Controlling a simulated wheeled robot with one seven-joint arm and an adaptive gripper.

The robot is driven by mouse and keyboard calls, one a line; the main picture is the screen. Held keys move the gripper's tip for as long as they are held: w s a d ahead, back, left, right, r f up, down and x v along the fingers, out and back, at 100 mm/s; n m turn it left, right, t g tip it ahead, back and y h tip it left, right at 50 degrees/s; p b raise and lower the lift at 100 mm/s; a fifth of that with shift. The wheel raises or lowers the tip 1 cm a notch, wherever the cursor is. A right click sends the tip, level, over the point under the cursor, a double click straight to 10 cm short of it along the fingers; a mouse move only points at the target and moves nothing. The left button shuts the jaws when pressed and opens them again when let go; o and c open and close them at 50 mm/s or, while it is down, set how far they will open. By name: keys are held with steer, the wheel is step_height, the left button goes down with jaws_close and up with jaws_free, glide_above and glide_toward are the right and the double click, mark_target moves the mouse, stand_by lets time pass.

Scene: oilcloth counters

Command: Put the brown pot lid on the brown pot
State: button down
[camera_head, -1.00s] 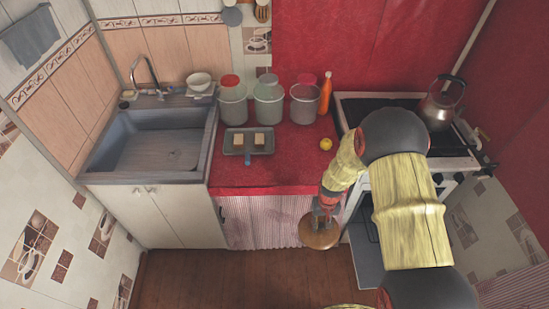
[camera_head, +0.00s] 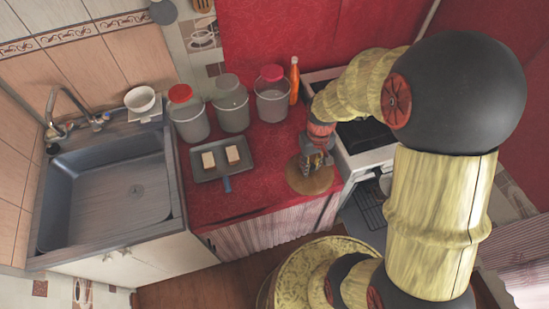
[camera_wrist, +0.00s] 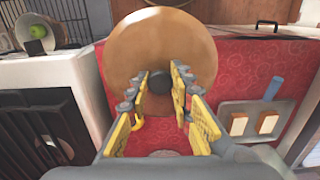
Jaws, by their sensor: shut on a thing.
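The brown pot lid (camera_head: 309,182) is a round disc at the right end of the red counter, beside the stove. My gripper (camera_head: 313,160) is above it and shut on its knob. In the wrist view the lid (camera_wrist: 160,40) fills the upper middle, and its dark knob sits between the fingertips of my gripper (camera_wrist: 161,80). I cannot tell whether the lid touches the counter or hangs just above it. I cannot make out the brown pot in either view.
A grey tray (camera_head: 207,174) with two pale blocks lies left of the lid. Several lidded jars (camera_head: 230,100) and an orange bottle (camera_head: 294,80) stand behind. The stove (camera_head: 365,158) is at right, partly behind my arm. The sink (camera_head: 110,200) is at left.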

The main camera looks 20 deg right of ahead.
steer(key=w+a+f+b, duration=0.1)
steer(key=w+a+f, duration=0.1)
steer(key=w+f, duration=0.1)
steer(key=w+a+f+b, duration=0.1)
steer(key=w+a+f, duration=0.1)
steer(key=w+f, duration=0.1)
steer(key=w+a+f, duration=0.2)
steer(key=w+a, duration=0.1)
steer(key=w, duration=0.1)
steer(key=shift+w+f+b, duration=0.3)
steer(key=shift+f+b, duration=0.1)
steer(key=shift+w+a+f+b, duration=0.15)
steer(key=shift+f+b, duration=0.15)
steer(key=shift+f, duration=0.7)
steer(key=shift+w+f+b, duration=0.15)
steer(key=shift+f+b, duration=0.15)
steer(key=shift+f, duration=0.65)
steer(key=shift+f, duration=0.2)
steer(key=c, duration=1.6)
jaws_free()
